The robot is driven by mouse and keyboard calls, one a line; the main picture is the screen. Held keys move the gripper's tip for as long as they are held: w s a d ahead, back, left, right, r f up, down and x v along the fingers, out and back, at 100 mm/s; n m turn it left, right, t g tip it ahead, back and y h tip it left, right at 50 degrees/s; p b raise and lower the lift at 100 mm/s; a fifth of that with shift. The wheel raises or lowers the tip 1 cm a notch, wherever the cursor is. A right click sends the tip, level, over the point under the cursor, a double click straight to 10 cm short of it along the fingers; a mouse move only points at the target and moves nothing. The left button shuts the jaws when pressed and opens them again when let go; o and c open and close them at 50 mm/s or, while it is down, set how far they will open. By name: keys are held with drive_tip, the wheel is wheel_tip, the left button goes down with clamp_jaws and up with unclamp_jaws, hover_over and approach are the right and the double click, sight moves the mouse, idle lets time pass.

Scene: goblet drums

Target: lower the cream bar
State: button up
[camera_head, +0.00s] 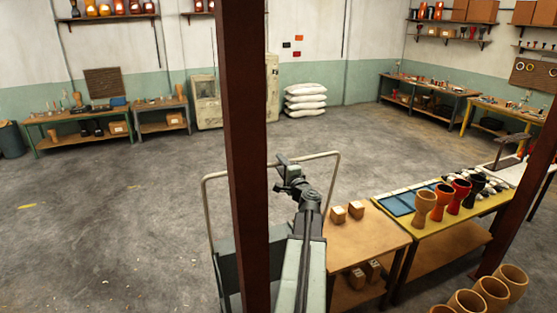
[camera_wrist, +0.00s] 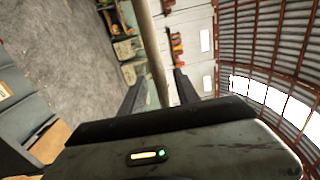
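The cream bar (camera_head: 318,154) is a thin bent tube, raised like a push handle over a dark grey-green flat part (camera_head: 226,268). A dark red post in front hides part of it. My gripper (camera_head: 281,160) is at the bar's top stretch in the head view. In the wrist view the bar (camera_wrist: 154,45) runs between the two dark fingers of my gripper (camera_wrist: 161,88), with a gap visible on each side. The fingers look open around or just short of the bar; I cannot tell which.
A wooden table (camera_head: 365,243) with small boxes (camera_head: 356,210) stands right of my arm. Beside it a yellow table (camera_head: 436,219) holds goblet drums (camera_head: 460,196). The dark red post (camera_head: 246,130) stands close in front. The concrete floor (camera_head: 130,215) at left is clear.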

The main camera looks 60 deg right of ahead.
drive_tip(key=x, duration=0.3)
drive_tip(key=shift+w+d+r, duration=0.1)
drive_tip(key=shift+w+d, duration=0.1)
drive_tip(key=shift+d, duration=0.05)
drive_tip(key=shift+s+a, duration=0.1)
clamp_jaws()
idle(0.9)
